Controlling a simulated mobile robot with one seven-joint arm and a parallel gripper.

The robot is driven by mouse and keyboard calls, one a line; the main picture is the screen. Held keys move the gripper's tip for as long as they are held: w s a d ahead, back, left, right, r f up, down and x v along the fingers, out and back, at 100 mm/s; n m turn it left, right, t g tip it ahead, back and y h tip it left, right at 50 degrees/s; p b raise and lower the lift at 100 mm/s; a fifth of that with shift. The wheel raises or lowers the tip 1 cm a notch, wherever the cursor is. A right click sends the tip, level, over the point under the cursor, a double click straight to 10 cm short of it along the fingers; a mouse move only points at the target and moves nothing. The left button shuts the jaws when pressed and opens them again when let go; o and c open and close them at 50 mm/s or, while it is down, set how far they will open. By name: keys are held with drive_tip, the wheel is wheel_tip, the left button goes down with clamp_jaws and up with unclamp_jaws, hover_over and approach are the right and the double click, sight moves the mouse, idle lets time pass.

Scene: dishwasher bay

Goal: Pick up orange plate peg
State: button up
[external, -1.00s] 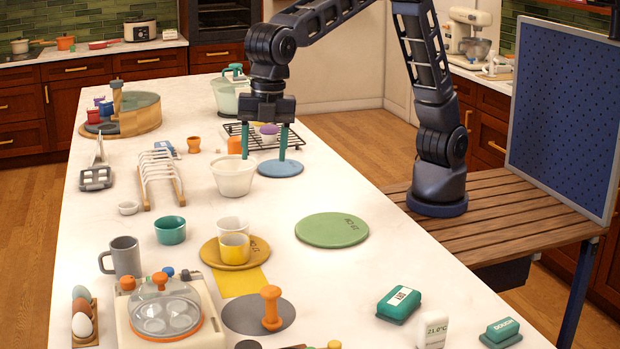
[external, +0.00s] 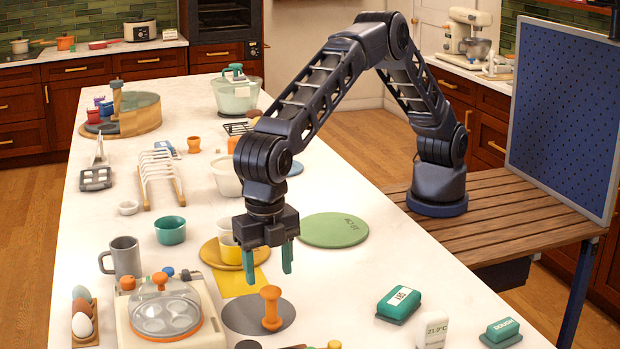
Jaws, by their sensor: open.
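The orange peg (external: 271,308) stands upright on the grey round plate (external: 243,318) near the front of the counter, with a rounded knob on top. My gripper (external: 268,266) is open and empty, its two teal fingers pointing down. In the picture the fingers are just above the peg's knob, and they do not appear to touch it. I cannot tell exactly how far apart they are in depth.
An egg cooker (external: 166,312) with a clear lid stands left of the grey plate. A yellow mat (external: 240,283) and an orange-yellow plate (external: 211,256) with stacked cups lie behind it. A green disc (external: 333,230) lies behind right. The counter right of the peg is clear up to the teal butter box (external: 399,303).

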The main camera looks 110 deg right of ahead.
sight(272, 320)
wheel_tip(272, 320, down, 10)
drive_tip(key=shift+s+r, duration=0.1)
drive_tip(key=shift+r, duration=0.15)
drive_tip(key=shift+c, duration=0.3)
drive_tip(key=c, duration=0.9)
drive_tip(key=shift+r, duration=0.1)
